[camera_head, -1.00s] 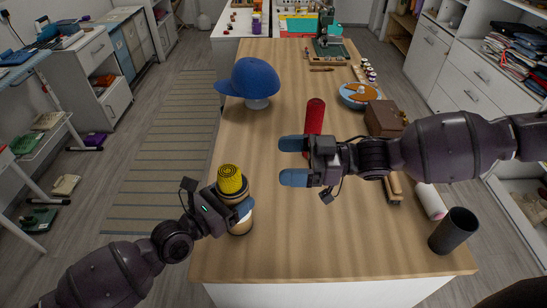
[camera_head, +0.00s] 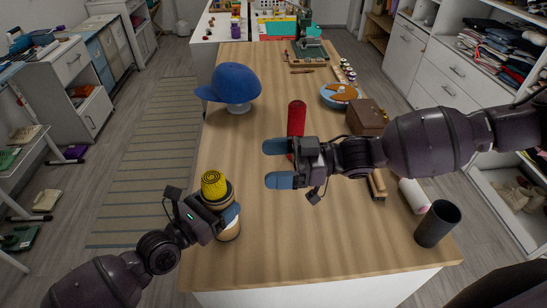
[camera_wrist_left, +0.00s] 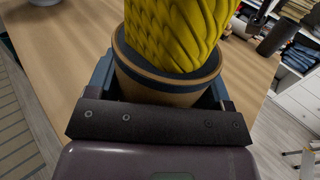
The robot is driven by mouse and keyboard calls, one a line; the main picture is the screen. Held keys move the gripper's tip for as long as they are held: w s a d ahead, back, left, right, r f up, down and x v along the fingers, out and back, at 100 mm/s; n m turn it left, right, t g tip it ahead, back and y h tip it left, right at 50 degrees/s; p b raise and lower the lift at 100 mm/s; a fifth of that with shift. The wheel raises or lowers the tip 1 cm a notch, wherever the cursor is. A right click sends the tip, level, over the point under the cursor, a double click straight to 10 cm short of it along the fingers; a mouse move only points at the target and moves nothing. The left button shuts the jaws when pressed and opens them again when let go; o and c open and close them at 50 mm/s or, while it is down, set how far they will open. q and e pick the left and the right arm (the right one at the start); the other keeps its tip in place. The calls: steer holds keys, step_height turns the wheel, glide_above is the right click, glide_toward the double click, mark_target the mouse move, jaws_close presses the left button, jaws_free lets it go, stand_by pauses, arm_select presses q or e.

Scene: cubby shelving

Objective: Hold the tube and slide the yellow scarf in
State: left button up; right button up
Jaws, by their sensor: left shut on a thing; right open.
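The tube (camera_head: 229,232) is brown cardboard with dark bands at its rim, and stands upright at the table's near left. My left gripper (camera_head: 229,214) is shut around it, and it also shows in the left wrist view (camera_wrist_left: 170,92). The yellow scarf (camera_head: 213,184) is a knitted, rolled bundle. Its lower end sits inside the tube's mouth and its upper part sticks out, as the left wrist view (camera_wrist_left: 175,30) shows. How deep it reaches is hidden. My right gripper (camera_head: 279,163) is open and empty, right of the scarf and apart from it, fingers pointing left.
A red roll (camera_head: 296,116) stands just behind my right gripper. A blue cap (camera_head: 229,82) on a stand is at the far left. A dark cylinder (camera_head: 437,224) stands at the near right. A brown box (camera_head: 366,117) and blue bowl (camera_head: 338,100) sit farther back. The table's near middle is clear.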

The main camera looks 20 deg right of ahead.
arm_select(q)
steer(key=o, duration=0.9)
steer(key=shift+o, duration=0.2)
